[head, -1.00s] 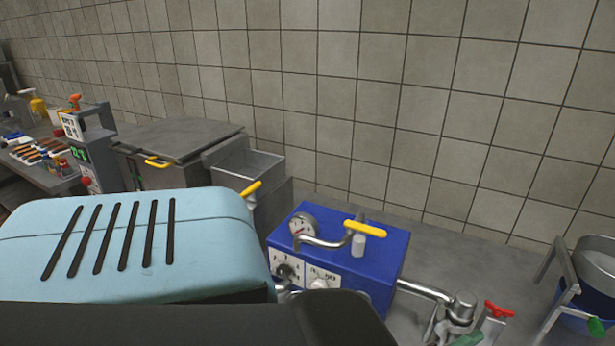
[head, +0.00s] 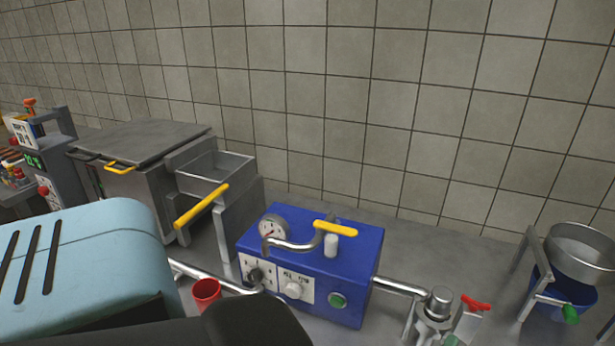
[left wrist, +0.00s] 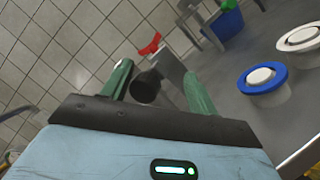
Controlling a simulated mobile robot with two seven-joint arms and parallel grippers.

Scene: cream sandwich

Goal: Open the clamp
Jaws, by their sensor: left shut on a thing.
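The clamp (head: 436,312) is a silver fitting at the end of the pipe on the right of the blue machine, at the bottom of the head view. A metal plate with a red winged knob (head: 475,303) stands beside it; the red knob also shows in the left wrist view (left wrist: 150,45). My left gripper (left wrist: 157,70) has two green fingers. They are closed about a dark, round-ended part (left wrist: 146,88), which seems to be the clamp's handle; the exact contact is hard to see. In the head view the left gripper is almost wholly hidden. My right gripper is not in view.
The blue machine (head: 312,262) with gauge and yellow lever stands in the middle. A red cup (head: 206,291) is at its lower left. A steel hopper with a yellow handle (head: 201,206) is behind left. A metal bowl (head: 580,256) stands at the right. Counter between is clear.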

